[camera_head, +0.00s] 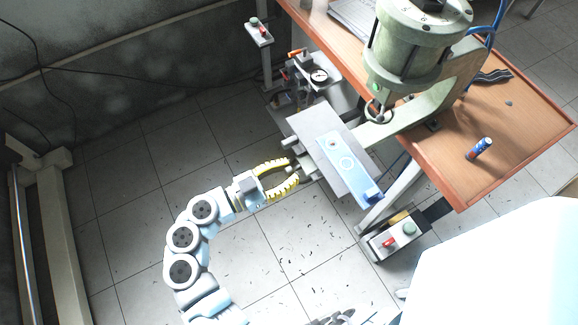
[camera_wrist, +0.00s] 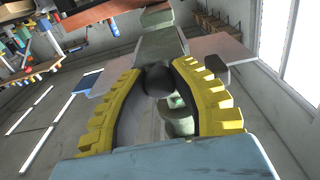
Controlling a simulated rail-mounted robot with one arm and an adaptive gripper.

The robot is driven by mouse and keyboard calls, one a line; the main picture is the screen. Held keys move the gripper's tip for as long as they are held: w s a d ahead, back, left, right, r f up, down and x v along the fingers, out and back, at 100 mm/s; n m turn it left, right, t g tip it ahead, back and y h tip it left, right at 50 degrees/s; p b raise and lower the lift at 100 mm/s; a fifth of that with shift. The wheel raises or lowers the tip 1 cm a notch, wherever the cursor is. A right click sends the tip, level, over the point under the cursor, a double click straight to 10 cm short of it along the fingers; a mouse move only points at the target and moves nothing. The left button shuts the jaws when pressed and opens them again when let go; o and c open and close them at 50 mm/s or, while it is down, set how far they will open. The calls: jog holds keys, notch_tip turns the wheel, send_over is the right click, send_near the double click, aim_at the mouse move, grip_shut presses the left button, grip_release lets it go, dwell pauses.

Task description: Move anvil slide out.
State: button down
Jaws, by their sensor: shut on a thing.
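The anvil slide is a grey plate (camera_head: 310,127) with a blue strip (camera_head: 347,163), lying in front of the green press (camera_head: 415,50). A short handle with a dark round knob (camera_wrist: 157,80) points from it towards my arm. My gripper (camera_head: 294,170) has yellow ribbed fingers and is at the slide's left side. In the wrist view the two fingers (camera_wrist: 160,88) curve in around the dark knob and are shut on it. How far the slide is drawn out under the press head is hard to tell.
A wooden table (camera_head: 450,165) carries the press and a blue can (camera_head: 479,149). A pressure gauge unit (camera_head: 319,76) stands at the back. Button boxes stand at the back left (camera_head: 259,32) and front right (camera_head: 396,237). The tiled floor around my arm is open.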

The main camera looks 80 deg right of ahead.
jog(key=c, duration=0.8)
grip_release()
jog(key=v, duration=1.2)
